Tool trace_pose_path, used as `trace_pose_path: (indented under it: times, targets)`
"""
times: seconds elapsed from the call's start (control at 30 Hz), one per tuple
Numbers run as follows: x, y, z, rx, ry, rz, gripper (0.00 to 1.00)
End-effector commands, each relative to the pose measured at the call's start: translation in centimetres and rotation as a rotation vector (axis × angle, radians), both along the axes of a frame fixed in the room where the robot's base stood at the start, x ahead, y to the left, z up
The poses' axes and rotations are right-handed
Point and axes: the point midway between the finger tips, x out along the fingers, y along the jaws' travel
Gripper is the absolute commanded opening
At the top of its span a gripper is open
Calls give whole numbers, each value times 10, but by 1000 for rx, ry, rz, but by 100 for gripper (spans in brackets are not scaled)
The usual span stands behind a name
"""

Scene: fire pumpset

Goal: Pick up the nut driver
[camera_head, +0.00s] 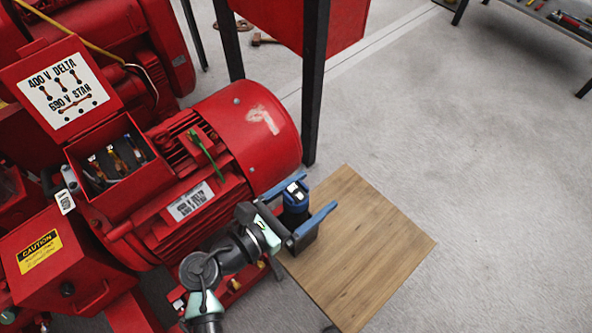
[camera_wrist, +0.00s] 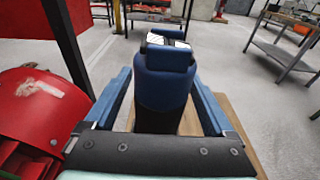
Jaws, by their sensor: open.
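A dark blue and black tool (camera_head: 295,205) with a white-and-black top stands upright over the wooden tabletop (camera_head: 375,245). It looks like a powered driver, and I take it as the nut driver. My gripper (camera_head: 321,190) is open, with one blue finger on each side of the tool. In the wrist view the blue body (camera_wrist: 163,82) stands between the two fingertips (camera_wrist: 161,76), with visible gaps at both sides. A thin green-handled tool (camera_head: 201,148) rests on the red motor.
The large red motor (camera_head: 262,125) is close left of the table, beside my arm. An open terminal box (camera_head: 112,165) sits on it. A dark post (camera_head: 314,85) rises behind the table. The floor (camera_head: 480,170) to the right is clear. A tool bench (camera_wrist: 285,55) stands farther off.

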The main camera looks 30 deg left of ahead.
Motion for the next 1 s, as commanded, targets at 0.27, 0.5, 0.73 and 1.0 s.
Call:
trace_pose_path:
  times: [0.27, 0.5, 0.73, 1.0]
  targets:
    - [-1, 0, 0, 0, 0, 0, 42]
    - [-1, 0, 0, 0, 1, 0, 0]
    - [0, 1, 2, 0, -3, 0, 0]
    - [0, 0, 31, 2, -6, -1, 0]
